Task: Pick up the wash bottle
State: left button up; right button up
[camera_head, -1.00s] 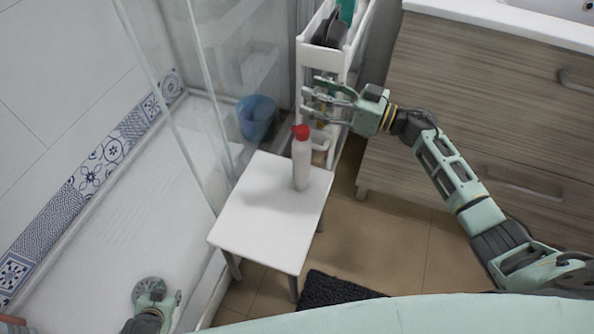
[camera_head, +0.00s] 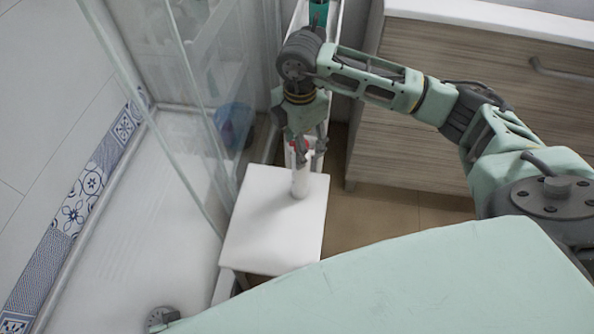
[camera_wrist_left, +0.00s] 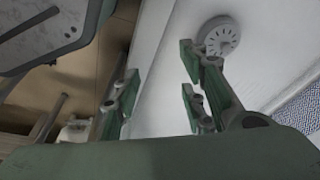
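The wash bottle (camera_head: 301,183), white with a red cap, stands upright on the white stool (camera_head: 262,245). My right gripper (camera_head: 304,158) points down over its top. Its fingers are apart on either side of the red cap, partly hiding it; whether they touch it cannot be seen. My left gripper is far from the bottle, low over the shower floor. In the left wrist view the left gripper (camera_wrist_left: 160,95) is open with nothing between its fingers. In the head view it is almost wholly hidden by my body.
A narrow white cart (camera_head: 334,22) stands behind the bottle, with a wood-fronted cabinet (camera_head: 440,130) to its right. A blue bucket (camera_head: 234,124) is behind the glass panel at left. A round grey drain (camera_wrist_left: 218,36) lies in the shower floor.

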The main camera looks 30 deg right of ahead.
aim_at(300, 172)
pick_arm(q)
jog(key=r, duration=0.1)
jog(key=w+r, duration=0.1)
jog(key=r, duration=0.1)
jog(key=shift+b, duration=0.35)
pick_arm(e)
jog(key=f, duration=0.5)
jog(key=shift+w+f, duration=0.15)
jog(key=shift+w, duration=0.05)
pick_arm(q)
jog(key=shift+f, duration=0.1)
pick_arm(e)
jog(key=shift+c, duration=0.2)
grip_shut()
